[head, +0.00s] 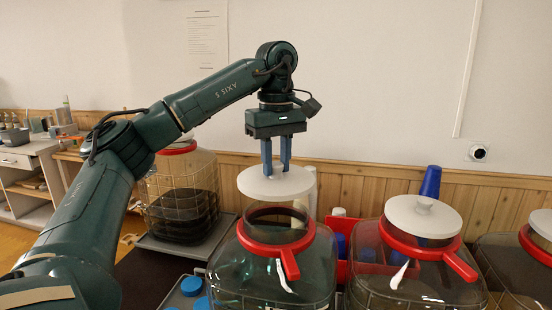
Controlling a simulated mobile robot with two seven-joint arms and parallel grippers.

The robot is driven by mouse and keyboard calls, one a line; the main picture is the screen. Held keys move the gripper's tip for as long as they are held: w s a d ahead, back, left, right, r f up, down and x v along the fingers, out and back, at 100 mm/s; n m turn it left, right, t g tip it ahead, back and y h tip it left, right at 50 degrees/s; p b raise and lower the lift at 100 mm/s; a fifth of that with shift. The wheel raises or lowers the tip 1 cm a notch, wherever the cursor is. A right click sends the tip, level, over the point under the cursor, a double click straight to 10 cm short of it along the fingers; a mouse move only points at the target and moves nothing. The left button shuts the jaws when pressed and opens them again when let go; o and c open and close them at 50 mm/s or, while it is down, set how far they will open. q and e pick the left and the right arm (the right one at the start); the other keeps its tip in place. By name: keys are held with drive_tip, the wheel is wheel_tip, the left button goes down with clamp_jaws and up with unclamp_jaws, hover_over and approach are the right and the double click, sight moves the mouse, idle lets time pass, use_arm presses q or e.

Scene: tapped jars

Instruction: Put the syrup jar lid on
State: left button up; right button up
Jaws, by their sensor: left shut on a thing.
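A round white lid (275,187) hangs roughly level from my left gripper (276,170). The two blue fingers point straight down and are shut on the lid's middle, where they hide its knob. Below the lid stands a large greenish clear jar (262,278) with a red collar (248,243) around its neck. The jar's mouth is uncovered, and the lid appears to be above it and apart from it. No readable label shows which jar holds syrup. My right gripper is not in view.
A similar jar (400,290) with a white lid (424,216) stands close on the right, and another lidded jar is cut off at the right edge. A caged jar (180,195) with dark contents stands behind left.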

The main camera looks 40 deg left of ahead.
sight(276, 180)
use_arm(q)
drive_tip(key=shift+f+b, duration=0.55)
drive_tip(key=shift+f, duration=0.8)
drive_tip(key=shift+f+b, duration=0.45)
drive_tip(key=shift+f, duration=0.4)
drive_tip(key=shift+f+b, duration=0.3)
drive_tip(key=shift+f, duration=0.3)
drive_tip(key=shift+r, duration=0.1)
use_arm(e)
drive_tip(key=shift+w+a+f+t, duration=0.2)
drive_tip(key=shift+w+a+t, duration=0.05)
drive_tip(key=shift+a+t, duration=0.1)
use_arm(q)
drive_tip(key=shift+f, duration=0.45)
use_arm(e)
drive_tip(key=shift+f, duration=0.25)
use_arm(q)
drive_tip(key=shift+f+b, duration=0.4)
drive_tip(key=shift+f, duration=0.1)
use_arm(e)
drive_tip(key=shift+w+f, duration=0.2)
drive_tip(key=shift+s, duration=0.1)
use_arm(q)
drive_tip(key=o, duration=1)
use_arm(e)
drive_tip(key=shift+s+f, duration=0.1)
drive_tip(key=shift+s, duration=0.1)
